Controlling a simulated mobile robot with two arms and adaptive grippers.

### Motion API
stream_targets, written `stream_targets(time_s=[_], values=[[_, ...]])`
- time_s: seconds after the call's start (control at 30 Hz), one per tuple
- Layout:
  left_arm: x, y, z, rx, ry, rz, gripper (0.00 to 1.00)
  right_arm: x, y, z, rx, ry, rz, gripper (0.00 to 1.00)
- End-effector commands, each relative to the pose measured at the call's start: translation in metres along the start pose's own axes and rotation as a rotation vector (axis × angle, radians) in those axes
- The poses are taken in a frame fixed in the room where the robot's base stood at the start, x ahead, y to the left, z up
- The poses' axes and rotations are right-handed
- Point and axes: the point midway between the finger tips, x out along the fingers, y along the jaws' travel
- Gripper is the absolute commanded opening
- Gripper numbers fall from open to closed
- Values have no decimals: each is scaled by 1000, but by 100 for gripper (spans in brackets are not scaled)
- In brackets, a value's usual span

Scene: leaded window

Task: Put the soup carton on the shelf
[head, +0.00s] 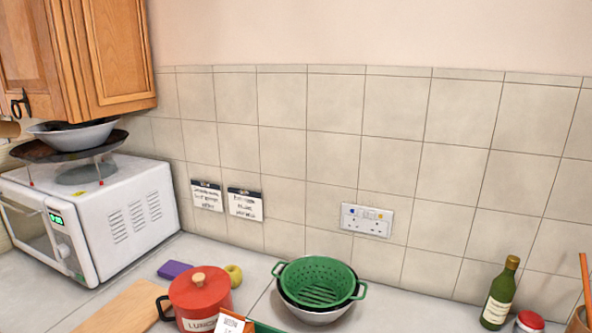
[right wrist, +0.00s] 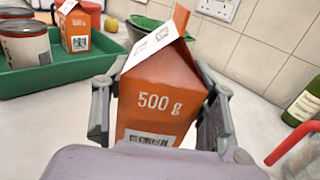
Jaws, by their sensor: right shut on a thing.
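In the right wrist view my right gripper (right wrist: 156,98) is shut on an orange carton (right wrist: 165,82) marked "500 g", with a white gabled top. One finger lies along each side of it, and the carton leans slightly. Its lower end is hidden by the gripper body. A second, similar orange carton (right wrist: 75,27) stands in a green tray to the left; an orange carton top also shows at the bottom edge of the head view (head: 232,323). Neither gripper shows in the head view. I cannot make out a shelf in either view.
The green tray (right wrist: 60,78) also holds cans. A red pot (head: 200,293), a green colander (head: 318,281) in a bowl and a green bottle (head: 500,293) stand on the counter. A microwave (head: 105,222) stands left, below a wooden cupboard (head: 100,60).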

Motion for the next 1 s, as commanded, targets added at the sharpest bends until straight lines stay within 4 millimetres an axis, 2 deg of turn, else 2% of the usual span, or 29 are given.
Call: stream_targets(time_s=[0.13, 0.67, 0.7, 0.73, 0.93, 1.0], values=[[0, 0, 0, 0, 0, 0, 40, -22, -5, -4, 3, -2, -102, 3], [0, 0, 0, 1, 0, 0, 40, -7, 1, 9, 6, -5, -375, 3], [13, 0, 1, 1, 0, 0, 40, -8, 1, -6, -2, -3, -367, 3], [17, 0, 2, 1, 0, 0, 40, -8, 1, -9, -2, -3, -366, 3], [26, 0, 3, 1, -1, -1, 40, -8, 1, -18, -3, -4, -362, 3], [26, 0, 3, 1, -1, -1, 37, -8, 1, -18, -3, -5, -363, 3]])
